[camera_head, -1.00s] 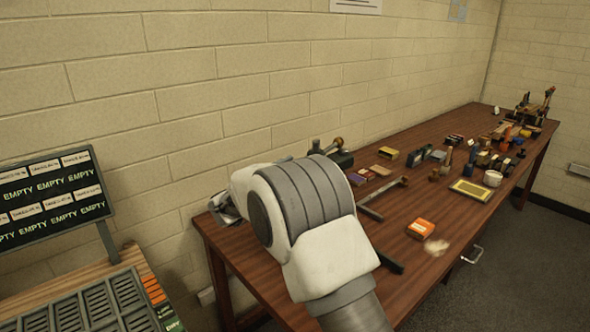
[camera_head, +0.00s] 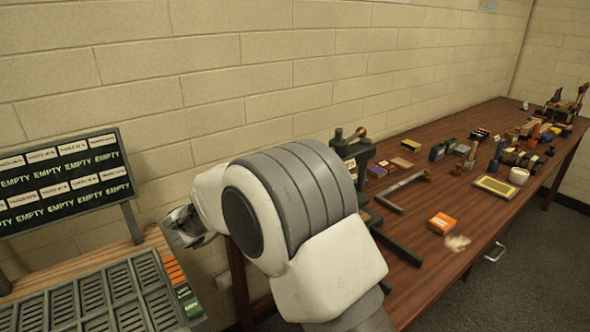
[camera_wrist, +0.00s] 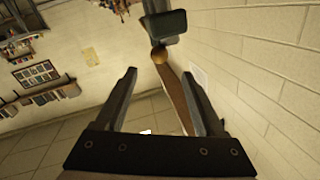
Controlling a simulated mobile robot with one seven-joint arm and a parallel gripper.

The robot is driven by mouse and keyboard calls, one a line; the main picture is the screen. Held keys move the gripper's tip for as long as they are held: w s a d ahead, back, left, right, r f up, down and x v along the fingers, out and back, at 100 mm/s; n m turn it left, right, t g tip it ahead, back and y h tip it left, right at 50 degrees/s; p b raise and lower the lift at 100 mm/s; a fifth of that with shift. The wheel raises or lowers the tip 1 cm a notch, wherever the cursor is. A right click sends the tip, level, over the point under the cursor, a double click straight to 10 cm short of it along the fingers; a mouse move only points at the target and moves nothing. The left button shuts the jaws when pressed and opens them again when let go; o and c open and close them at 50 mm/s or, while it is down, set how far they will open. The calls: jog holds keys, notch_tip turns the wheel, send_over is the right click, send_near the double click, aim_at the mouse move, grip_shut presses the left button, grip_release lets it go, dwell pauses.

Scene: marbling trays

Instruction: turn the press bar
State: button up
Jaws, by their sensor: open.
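The press (camera_head: 350,148) is dark green and stands at the near left end of the wooden bench, by the wall. The press bar shows only in part, with a brass ball knob (camera_head: 361,131) at its end. My arm hides much of the press. In the wrist view the dark head of the press (camera_wrist: 165,24) is at the top, and the brass knob (camera_wrist: 159,54) lies beyond and between my fingertips. My gripper (camera_wrist: 158,76) is open with nothing between its fingers. In the head view my gripper (camera_head: 187,228) is left of the press, apart from it.
The wooden bench (camera_head: 425,215) holds an orange box (camera_head: 441,223), a metal square (camera_head: 402,190) and many small items farther back. A sign board marked EMPTY (camera_head: 65,185) and a slotted rack (camera_head: 95,298) stand at left. The brick wall is close behind.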

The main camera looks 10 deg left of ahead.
jog(key=shift+v, duration=1.5)
